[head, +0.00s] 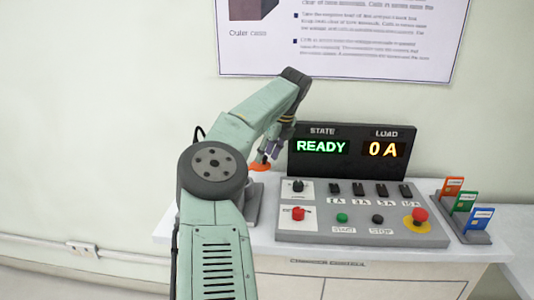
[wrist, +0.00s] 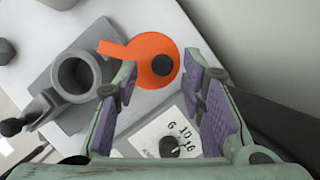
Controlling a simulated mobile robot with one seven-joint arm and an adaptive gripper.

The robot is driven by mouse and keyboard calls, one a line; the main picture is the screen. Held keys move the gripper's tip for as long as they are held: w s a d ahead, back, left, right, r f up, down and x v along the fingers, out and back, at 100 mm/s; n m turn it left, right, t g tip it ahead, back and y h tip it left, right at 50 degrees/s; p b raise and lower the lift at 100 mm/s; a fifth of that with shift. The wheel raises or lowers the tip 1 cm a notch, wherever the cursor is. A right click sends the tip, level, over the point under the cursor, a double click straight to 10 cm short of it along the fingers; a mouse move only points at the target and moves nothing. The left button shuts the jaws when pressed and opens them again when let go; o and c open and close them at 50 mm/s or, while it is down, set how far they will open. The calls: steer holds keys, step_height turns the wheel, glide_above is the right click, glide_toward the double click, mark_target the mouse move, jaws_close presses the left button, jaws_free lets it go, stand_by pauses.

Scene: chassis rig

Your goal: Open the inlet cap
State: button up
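The inlet cap is an orange disc with a tab (wrist: 140,47) and a dark round knob on top (wrist: 162,65). In the wrist view it lies beside a grey round inlet (wrist: 80,73), its tab reaching to the inlet's rim. The inlet's mouth looks uncovered. In the head view only a bit of the orange cap (head: 260,166) shows; my arm hides the inlet. My gripper (wrist: 163,78) is open, its purple-padded fingers apart on either side of the knob in the picture. In the head view my gripper (head: 273,150) is just above the cap; contact cannot be told.
A control panel (head: 360,222) with switches, buttons and a red knob stands right of my gripper. Behind it a display (head: 352,152) reads READY and 0 A. A rack with coloured cards (head: 465,210) is at far right. The wall is close behind.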

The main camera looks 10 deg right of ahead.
steer(key=v, duration=1.2)
steer(key=shift+f, duration=0.1)
